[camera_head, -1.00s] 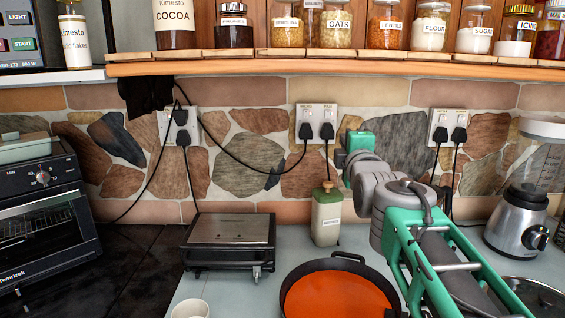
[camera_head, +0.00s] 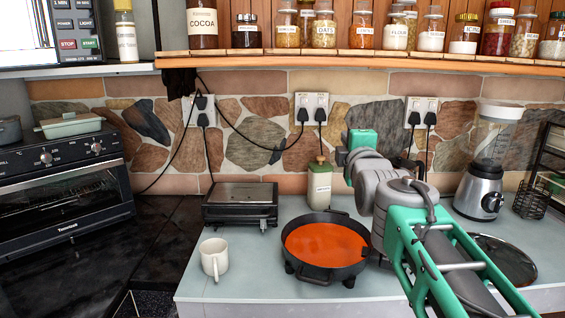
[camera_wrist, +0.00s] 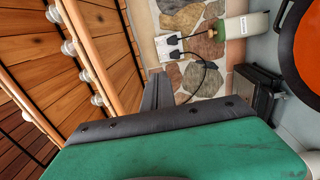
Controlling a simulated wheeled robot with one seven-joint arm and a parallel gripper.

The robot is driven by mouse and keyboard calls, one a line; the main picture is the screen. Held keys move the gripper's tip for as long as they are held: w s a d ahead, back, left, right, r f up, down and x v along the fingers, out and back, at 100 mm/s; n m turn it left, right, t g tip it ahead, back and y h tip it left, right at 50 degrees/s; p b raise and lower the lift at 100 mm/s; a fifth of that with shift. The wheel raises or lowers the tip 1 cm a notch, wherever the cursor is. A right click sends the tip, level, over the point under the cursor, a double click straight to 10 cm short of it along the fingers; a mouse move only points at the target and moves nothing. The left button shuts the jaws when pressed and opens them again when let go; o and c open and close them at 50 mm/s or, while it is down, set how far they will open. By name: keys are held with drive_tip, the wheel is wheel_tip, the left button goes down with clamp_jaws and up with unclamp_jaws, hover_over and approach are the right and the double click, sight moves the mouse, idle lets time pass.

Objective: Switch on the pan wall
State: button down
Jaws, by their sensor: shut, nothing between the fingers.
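The middle double wall socket (camera_head: 311,106) sits on the stone wall, with two black plugs in it. Its labels are too small to read now. It also shows in the wrist view (camera_wrist: 172,46) with its plugs and cables. The electric pan (camera_head: 327,247), filled with orange-red content, stands on the counter; part of it shows in the wrist view (camera_wrist: 306,45). My gripper (camera_wrist: 157,92) is shut and empty, apart from the socket. In the head view its green body is right of and below the socket, and its fingertips are hidden. The switch positions are too small to tell.
A green-capped bottle (camera_head: 319,184) and a black grill (camera_head: 241,204) stand below the socket. A shelf (camera_head: 370,58) with several jars overhangs it. Another socket (camera_head: 421,112) and a blender (camera_head: 483,172) are to the right. A white mug (camera_head: 214,258) stands front left.

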drive_tip(key=s+f+m+g, duration=0.4)
drive_tip(key=f+m, duration=0.1)
drive_tip(key=f, duration=0.5)
drive_tip(key=s+f+m+g, duration=0.4)
drive_tip(key=f+m, duration=0.1)
drive_tip(key=f, duration=0.5)
drive_tip(key=s+f+m+g, duration=0.3)
drive_tip(key=s+f+m, duration=0.25)
drive_tip(key=f, duration=0.45)
drive_tip(key=s+f+m+g+p, duration=0.1)
drive_tip(key=s+g+p, duration=0.1)
drive_tip(key=s, duration=0.6)
drive_tip(key=s+f+m+g+p, duration=0.1)
drive_tip(key=s+f+g+p, duration=0.1)
drive_tip(key=s, duration=0.7)
drive_tip(key=shift+f+p, duration=0.15)
drive_tip(key=shift+p, duration=0.6)
